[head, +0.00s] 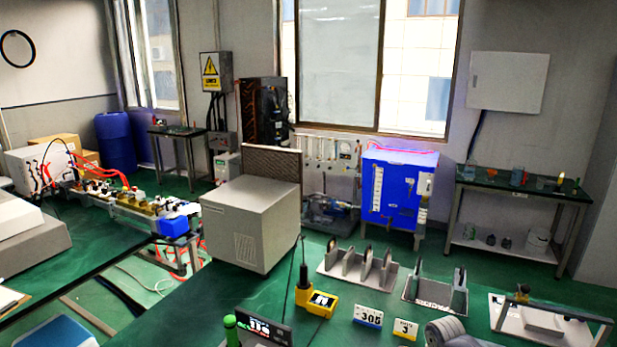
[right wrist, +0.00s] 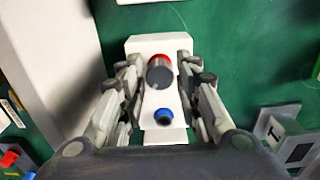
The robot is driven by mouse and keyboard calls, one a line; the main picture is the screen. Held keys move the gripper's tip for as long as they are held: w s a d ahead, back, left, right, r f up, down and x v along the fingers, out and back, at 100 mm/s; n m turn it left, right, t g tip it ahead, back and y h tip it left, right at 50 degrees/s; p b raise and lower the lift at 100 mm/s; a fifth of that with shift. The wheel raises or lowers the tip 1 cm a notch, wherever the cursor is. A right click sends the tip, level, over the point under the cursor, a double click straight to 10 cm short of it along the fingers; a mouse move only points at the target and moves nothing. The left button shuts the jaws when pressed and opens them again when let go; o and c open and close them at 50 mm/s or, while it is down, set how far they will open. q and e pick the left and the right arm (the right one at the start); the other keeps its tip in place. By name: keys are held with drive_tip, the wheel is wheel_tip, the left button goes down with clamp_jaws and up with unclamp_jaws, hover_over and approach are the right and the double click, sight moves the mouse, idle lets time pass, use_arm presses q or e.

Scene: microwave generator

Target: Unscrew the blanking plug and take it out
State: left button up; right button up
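In the right wrist view a white block (right wrist: 152,43) lies over the green surface. A dark grey round piece with a red edge (right wrist: 160,73) sits on it, and a blue round knob (right wrist: 164,117) is nearer to me. I cannot tell for sure which of these is the blanking plug. My right gripper (right wrist: 157,88) is open, with its fingers on either side of the block and the grey piece. A gap shows between the fingers; contact is not clear. My left gripper is not in view.
The green bench (head: 205,305) carries a grey box unit (head: 250,225), a yellow meter (head: 317,303), grey slotted stands (head: 360,268) and number signs (head: 368,316). A rounded grey part shows at the bottom edge. In the wrist view a pale wall-like piece (right wrist: 45,50) stands left of my gripper.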

idle(0.4)
drive_tip(key=shift+p, duration=0.45)
clamp_jaws()
drive_tip(key=shift+r, duration=0.1)
drive_tip(key=shift+r+p, duration=1.5)
drive_tip(key=shift+p, duration=0.3)
drive_tip(key=shift+r+p, duration=1.25)
drive_tip(key=shift+r, duration=0.15)
